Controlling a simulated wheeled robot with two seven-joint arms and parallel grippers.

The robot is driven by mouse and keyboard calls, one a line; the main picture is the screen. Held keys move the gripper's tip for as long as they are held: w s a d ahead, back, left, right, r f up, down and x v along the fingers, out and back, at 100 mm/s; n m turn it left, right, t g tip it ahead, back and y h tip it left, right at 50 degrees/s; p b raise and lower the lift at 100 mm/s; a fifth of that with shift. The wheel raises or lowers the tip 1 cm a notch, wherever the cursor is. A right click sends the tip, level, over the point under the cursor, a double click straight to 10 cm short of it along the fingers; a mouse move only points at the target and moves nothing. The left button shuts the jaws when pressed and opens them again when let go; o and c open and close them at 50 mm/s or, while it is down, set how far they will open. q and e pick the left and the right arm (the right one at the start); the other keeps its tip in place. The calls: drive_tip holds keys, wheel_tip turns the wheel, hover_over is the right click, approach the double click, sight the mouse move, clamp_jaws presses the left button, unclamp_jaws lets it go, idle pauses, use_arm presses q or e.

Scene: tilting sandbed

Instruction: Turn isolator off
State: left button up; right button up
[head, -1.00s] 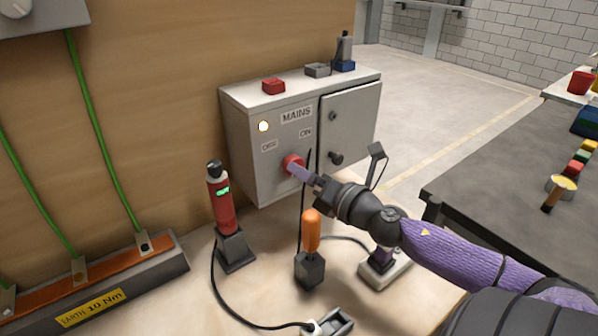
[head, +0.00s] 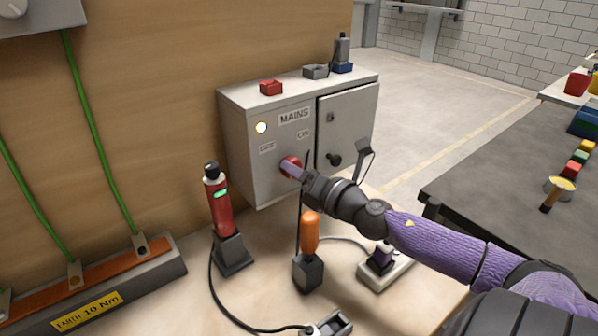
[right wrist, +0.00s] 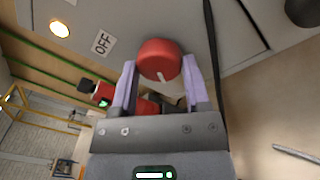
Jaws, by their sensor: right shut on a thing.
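The isolator is a red rotary knob (head: 290,165) on the front of the grey MAINS box (head: 250,180). OFF and ON labels stand above it to left and right, and a round lamp (head: 262,128) on the box glows. My right gripper (head: 298,172) is at the knob, shut on it. In the right wrist view the red knob (right wrist: 159,60) with a white pointer mark sits between my two pale purple fingers (right wrist: 160,85). The OFF label (right wrist: 103,42) and lit lamp (right wrist: 60,28) show beside it. My left gripper is not in view.
A red tool (head: 219,205) and an orange-handled tool (head: 310,232) stand in holders below the box. A small red block (head: 271,87) lies on top of it. A dark table (head: 510,205) is at right, and an earth bar (head: 110,285) at lower left.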

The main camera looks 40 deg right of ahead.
drive_tip(key=n+p, duration=0.3)
drive_tip(key=n, duration=0.1)
drive_tip(key=n+g+h+p, duration=0.1)
drive_tip(key=n+p, duration=0.2)
drive_tip(key=n, duration=0.1)
drive_tip(key=n+p, duration=0.4)
drive_tip(key=shift+r+n+h, duration=0.25)
drive_tip(key=shift+n+h, duration=0.05)
drive_tip(key=shift+n, duration=0.1)
idle(0.3)
drive_tip(key=shift+f, duration=0.1)
idle(0.3)
